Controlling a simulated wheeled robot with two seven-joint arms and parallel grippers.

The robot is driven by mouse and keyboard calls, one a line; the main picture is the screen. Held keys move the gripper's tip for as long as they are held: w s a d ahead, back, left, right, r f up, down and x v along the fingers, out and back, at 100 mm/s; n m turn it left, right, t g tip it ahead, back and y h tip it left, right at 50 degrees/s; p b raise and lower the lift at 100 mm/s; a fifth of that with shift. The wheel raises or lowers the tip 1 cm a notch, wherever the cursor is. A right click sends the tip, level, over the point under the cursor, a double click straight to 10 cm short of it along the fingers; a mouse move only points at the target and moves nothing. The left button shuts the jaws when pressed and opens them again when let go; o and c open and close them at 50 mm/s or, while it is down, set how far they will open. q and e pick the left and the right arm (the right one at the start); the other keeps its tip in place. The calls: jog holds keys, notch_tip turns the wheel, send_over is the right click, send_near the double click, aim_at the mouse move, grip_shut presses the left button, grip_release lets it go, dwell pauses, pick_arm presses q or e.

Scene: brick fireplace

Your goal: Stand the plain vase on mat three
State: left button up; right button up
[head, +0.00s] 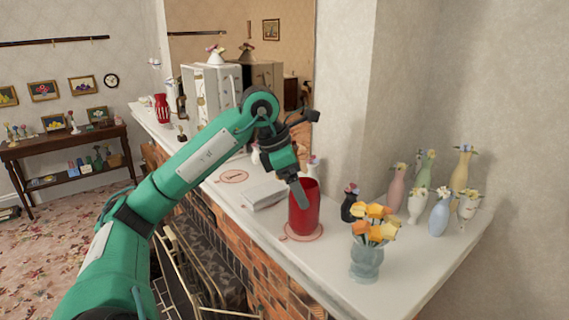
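A plain red vase (303,217) stands upright on a round red-edged mat (287,236) on the white mantel; the vase hides the middle of this mat, so I cannot read its number. My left gripper (299,188) reaches down at the vase's top, one finger overlapping its rim and upper wall. The other finger is not clearly visible, so I cannot tell whether it grips the vase. Another mat (234,177), marked with a 1, lies bare farther left. A red vase with white patterning (162,108) stands at the far left of the mantel. My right gripper is out of view.
A pale book-like block (263,194) lies between the two mats. A small black vase (349,206) and a blue-grey vase of orange flowers (367,258) stand right of the red vase. Several pastel vases crowd the right corner. A white clock-like box (213,90) stands farther back.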

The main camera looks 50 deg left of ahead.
pick_arm(q)
jog(key=v, duration=0.7)
jog(key=shift+r+b, duration=0.2)
jog(key=shift+b, duration=0.25)
